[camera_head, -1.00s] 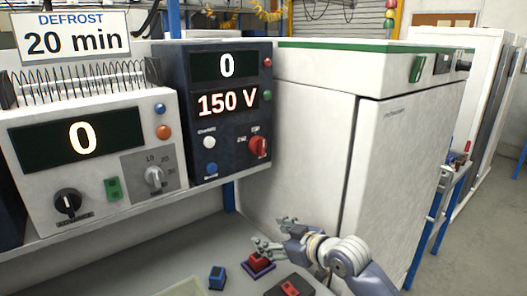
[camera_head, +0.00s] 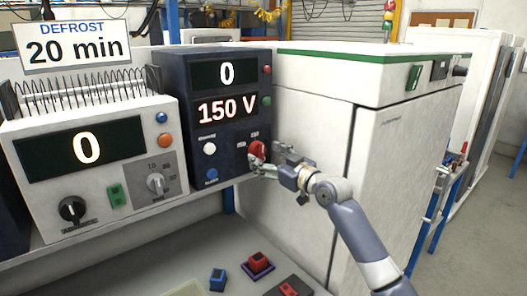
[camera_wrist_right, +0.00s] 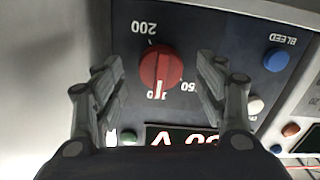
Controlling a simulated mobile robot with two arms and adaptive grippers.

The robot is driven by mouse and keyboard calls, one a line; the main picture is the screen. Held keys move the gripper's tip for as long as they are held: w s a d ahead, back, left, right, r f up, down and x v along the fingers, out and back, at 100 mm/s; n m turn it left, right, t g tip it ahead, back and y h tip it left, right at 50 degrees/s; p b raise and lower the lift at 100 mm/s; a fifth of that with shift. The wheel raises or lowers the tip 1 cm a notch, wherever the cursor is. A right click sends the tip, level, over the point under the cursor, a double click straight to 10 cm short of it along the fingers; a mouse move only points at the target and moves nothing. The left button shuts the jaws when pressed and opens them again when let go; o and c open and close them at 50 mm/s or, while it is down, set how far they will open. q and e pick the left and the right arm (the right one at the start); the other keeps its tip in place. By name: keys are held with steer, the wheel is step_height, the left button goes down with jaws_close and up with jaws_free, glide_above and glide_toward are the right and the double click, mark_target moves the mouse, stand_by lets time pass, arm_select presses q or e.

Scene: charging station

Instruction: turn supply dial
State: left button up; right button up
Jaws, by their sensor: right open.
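The red supply dial (camera_head: 257,150) sits low on the right of the dark power unit (camera_head: 190,130), whose displays read 0 and 150 V. In the right wrist view the round red dial (camera_wrist_right: 160,64) has a white pointer mark, with 200 and other partly hidden numbers around it. My right gripper (camera_head: 270,158) is at the dial. In the wrist view its open fingers (camera_wrist_right: 158,75) stand on either side of the dial, with a visible gap on each side. My left gripper is not in view.
A white unit (camera_head: 90,165) with a black knob and a grey dial stands left of the power unit. A tall white cabinet (camera_head: 400,150) is close on the right. Red and blue blocks (camera_head: 258,263) lie on the bench below. A blue BLEED button (camera_wrist_right: 276,60) is beside the dial.

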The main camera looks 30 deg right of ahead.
steer(key=shift+w, duration=1)
steer(key=c, duration=1.1)
steer(key=shift+o, duration=0.2)
steer(key=shift+a+r+m+p, duration=0.1)
steer(key=shift+a+m+p, duration=0.05)
steer(key=shift+m+p, duration=1)
steer(key=m+p, duration=0.1)
steer(key=m, duration=0.2)
steer(key=o, duration=1.1)
steer(key=shift+c, duration=0.2)
